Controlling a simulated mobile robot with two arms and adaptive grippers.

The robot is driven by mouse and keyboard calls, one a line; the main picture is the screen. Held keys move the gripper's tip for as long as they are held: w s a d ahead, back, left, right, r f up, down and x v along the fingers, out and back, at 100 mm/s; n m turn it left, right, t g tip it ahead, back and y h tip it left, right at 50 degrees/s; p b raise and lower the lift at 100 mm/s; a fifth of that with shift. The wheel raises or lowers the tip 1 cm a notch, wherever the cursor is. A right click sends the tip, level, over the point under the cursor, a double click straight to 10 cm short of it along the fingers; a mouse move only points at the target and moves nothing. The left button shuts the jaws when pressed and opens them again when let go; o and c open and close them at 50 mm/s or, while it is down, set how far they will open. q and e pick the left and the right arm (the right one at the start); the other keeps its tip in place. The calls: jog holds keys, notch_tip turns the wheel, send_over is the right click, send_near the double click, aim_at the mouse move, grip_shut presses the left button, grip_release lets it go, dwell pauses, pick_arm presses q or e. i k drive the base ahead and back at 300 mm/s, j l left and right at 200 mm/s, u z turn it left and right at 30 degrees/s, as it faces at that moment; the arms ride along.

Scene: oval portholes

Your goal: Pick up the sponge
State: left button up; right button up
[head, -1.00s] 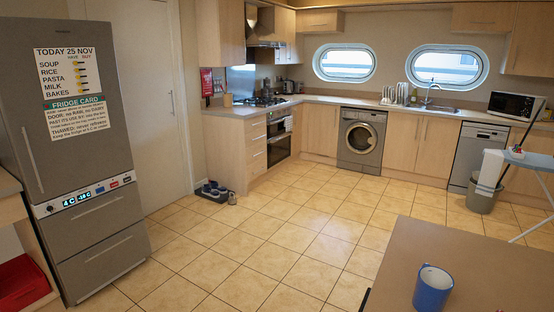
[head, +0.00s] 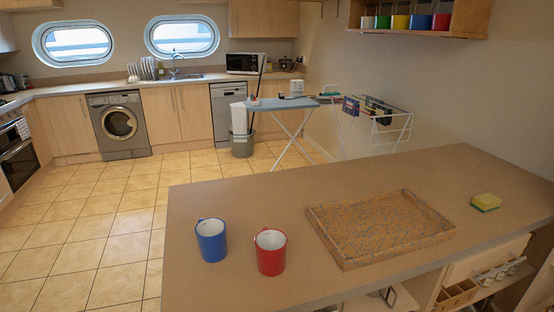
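The sponge (head: 486,202) is a small yellow block with a green layer along its lower part. It lies on the right part of the brown countertop (head: 300,197), to the right of a speckled tray and apart from it. Nothing covers it. Neither of my grippers shows in the head view.
A speckled tray (head: 430,243), seemingly empty, lies left of the sponge. A blue mug (head: 211,240) and a red mug (head: 270,252) stand further left. An ironing board (head: 282,104) and a drying rack (head: 390,124) stand behind the counter. Tiled floor (head: 80,220) is free at left.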

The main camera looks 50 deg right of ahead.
aim_at(487, 202)
jog(key=z, duration=2.95)
jog(key=i+l+u, duration=0.3)
jog(key=i, duration=0.25)
jog(key=l, duration=0.1)
